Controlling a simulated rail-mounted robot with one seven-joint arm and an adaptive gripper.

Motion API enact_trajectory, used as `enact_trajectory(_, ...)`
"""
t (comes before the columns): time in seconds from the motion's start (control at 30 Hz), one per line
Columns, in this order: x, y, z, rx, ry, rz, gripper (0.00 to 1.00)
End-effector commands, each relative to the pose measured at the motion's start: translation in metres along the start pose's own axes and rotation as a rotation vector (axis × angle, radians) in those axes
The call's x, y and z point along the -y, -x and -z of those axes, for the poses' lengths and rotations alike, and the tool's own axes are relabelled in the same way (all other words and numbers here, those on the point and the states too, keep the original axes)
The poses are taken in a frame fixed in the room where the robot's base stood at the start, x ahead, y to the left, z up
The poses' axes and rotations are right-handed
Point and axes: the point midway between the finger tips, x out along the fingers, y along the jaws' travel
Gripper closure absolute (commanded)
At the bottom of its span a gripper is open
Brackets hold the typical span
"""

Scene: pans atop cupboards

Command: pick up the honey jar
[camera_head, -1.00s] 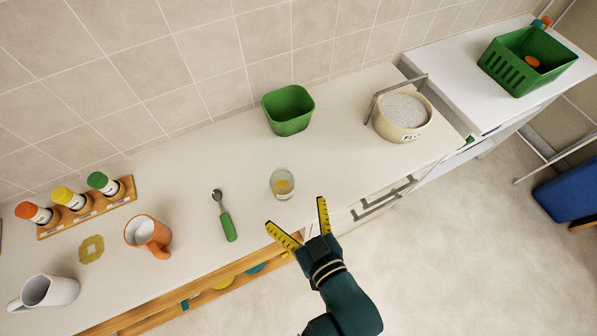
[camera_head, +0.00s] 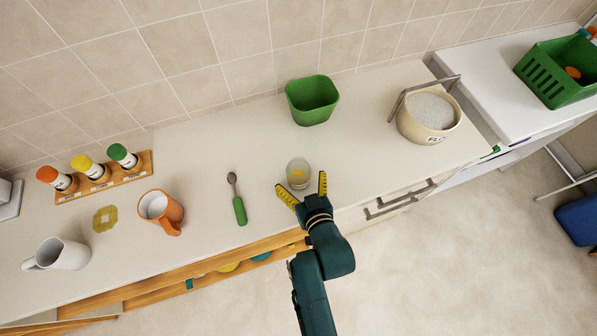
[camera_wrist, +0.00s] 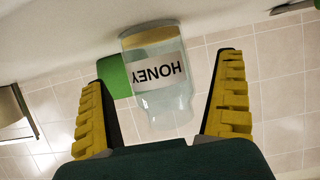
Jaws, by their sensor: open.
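The honey jar (camera_head: 298,173) is a small clear glass jar with yellow honey at its bottom. It stands on the white counter near the front edge. In the wrist view the jar (camera_wrist: 158,75) appears upside down, with a white HONEY label facing me. My gripper (camera_head: 305,189) is open, its yellow-padded fingers reaching toward the jar from the front edge side.
A green-handled spoon (camera_head: 238,200) lies left of the jar, with an orange mug (camera_head: 160,211) further left. A green container (camera_head: 312,100) stands behind, and a flour pot (camera_head: 428,117) to the right. The counter directly around the jar is clear.

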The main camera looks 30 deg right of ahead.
Motion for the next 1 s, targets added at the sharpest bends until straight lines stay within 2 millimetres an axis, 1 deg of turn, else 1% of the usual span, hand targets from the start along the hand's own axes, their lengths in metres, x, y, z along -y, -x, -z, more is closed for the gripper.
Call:
enact_trajectory(0.03,-0.003,-0.008,0.007,-0.002,-0.001,-0.001,0.01)
enact_trajectory(0.1,-0.002,-0.02,0.004,0.001,0.0,0.0,0.01)
enact_trajectory(0.17,-0.002,-0.026,0.004,0.001,0.0,0.0,0.01)
enact_trajectory(0.23,-0.002,-0.029,0.004,0.0,0.0,0.0,0.01)
enact_trajectory(0.4,-0.002,-0.029,0.003,0.0,0.0,0.0,0.01)
enact_trajectory(0.43,-0.002,-0.029,0.003,0.0,0.0,0.0,0.03)
enact_trajectory(0.57,-0.002,-0.029,0.003,0.0,0.0,0.0,0.28)
enact_trajectory(0.6,-0.002,-0.029,0.003,0.0,0.0,0.0,0.36)
enact_trajectory(0.67,-0.002,-0.029,0.003,0.0,0.0,0.0,0.47)
enact_trajectory(0.7,-0.002,-0.029,0.003,0.0,0.0,0.0,0.55)
enact_trajectory(0.77,-0.002,-0.029,0.003,0.0,0.0,0.0,0.66)
enact_trajectory(0.8,-0.002,-0.029,0.003,0.0,0.0,0.0,0.74)
enact_trajectory(1.0,-0.002,-0.029,0.005,-0.003,0.0,0.0,0.75)
